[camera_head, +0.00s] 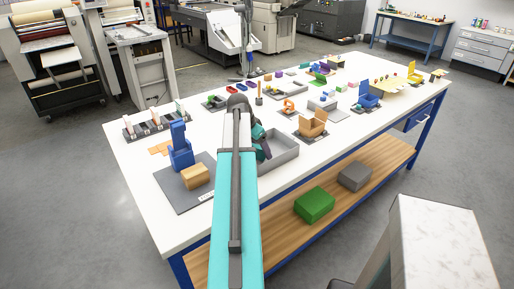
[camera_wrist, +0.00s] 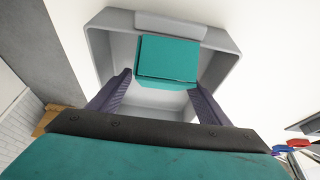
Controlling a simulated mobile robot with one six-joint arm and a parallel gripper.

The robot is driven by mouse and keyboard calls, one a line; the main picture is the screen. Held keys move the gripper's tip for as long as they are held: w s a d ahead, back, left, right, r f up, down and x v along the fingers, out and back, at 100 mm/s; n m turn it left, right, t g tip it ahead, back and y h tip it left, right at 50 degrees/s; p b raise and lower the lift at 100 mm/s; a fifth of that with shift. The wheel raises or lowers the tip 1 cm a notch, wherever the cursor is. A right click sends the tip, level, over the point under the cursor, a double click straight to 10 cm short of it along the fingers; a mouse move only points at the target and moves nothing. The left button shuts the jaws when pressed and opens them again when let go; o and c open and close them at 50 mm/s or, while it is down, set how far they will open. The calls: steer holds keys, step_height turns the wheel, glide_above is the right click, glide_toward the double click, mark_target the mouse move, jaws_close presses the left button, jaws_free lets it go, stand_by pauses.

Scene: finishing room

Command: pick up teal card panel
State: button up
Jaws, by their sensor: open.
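The teal card panel (camera_wrist: 168,58) lies inside a grey tray (camera_wrist: 98,42), toward its far side in the wrist view. My gripper (camera_wrist: 163,84) is open over the tray. Its two dark fingers stand on either side of the panel's near edge, apart from it as far as I can tell. In the head view the same grey tray (camera_head: 283,156) sits on the white table, and my teal arm covers its left part. The panel cannot be made out clearly there, and my gripper is mostly hidden behind my arm.
A blue stand (camera_head: 180,150) and a tan block (camera_head: 195,177) rest on a grey mat left of my arm. An orange-brown open box (camera_head: 313,124) stands right of the tray. Several small items crowd the table's far half.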

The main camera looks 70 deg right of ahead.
steer(key=shift+c, duration=0.4)
steer(key=c, duration=1.1)
steer(key=shift+r, duration=0.1)
steer(key=shift+r+b, duration=1.2)
steer(key=shift+r, duration=3.75)
